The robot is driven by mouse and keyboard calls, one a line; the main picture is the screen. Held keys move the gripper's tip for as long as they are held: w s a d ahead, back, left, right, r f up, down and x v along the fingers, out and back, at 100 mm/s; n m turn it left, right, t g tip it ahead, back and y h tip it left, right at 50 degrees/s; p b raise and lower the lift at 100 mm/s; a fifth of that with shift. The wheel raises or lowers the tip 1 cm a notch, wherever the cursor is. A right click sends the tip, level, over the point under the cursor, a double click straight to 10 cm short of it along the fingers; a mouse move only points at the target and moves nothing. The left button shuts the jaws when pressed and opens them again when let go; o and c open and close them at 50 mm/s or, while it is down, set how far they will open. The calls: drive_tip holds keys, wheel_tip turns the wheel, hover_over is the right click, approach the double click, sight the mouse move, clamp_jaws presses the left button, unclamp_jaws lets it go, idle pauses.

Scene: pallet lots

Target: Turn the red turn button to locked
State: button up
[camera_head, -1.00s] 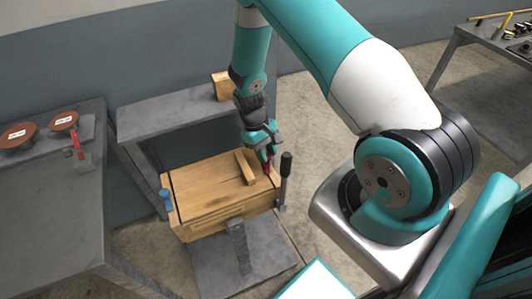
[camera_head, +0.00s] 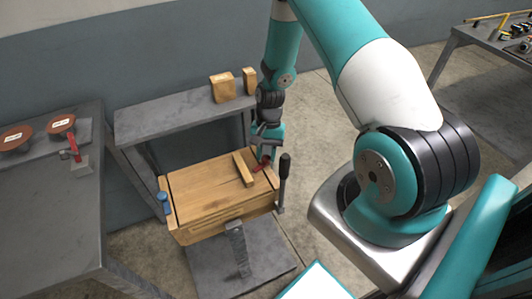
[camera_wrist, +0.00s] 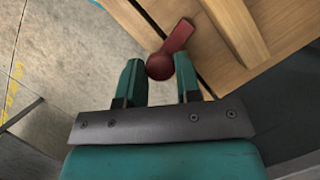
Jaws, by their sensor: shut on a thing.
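The red turn button (camera_head: 261,165) sits at the right edge of the wooden box lid (camera_head: 208,190). In the wrist view the button (camera_wrist: 160,66) shows a round red head with a flat red arm that slants up and right, over the seam near the lid's edge. My gripper (camera_head: 266,152) reaches down onto it from above. In the wrist view my gripper's (camera_wrist: 159,62) teal fingers stand on either side of the round head and are shut on it. Part of the button is hidden by the gripper in the head view.
A wooden bar (camera_head: 243,169) stands up on the lid close by. A black-handled lever (camera_head: 284,172) rises at the box's right side, near my gripper. A blue knob (camera_head: 163,203) is at the left. A grey shelf (camera_head: 175,116) with wooden blocks (camera_head: 222,88) stands behind.

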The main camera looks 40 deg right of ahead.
drive_tip(key=shift+m+t+y, duration=0.3)
drive_tip(key=shift+m+t, duration=0.1)
drive_tip(key=shift+m, duration=0.7)
drive_tip(key=o, duration=0.9)
drive_tip(key=shift+r, duration=0.1)
drive_tip(key=b+v, duration=0.1)
drive_tip(key=v, duration=1.6)
drive_tip(key=shift+r, duration=0.1)
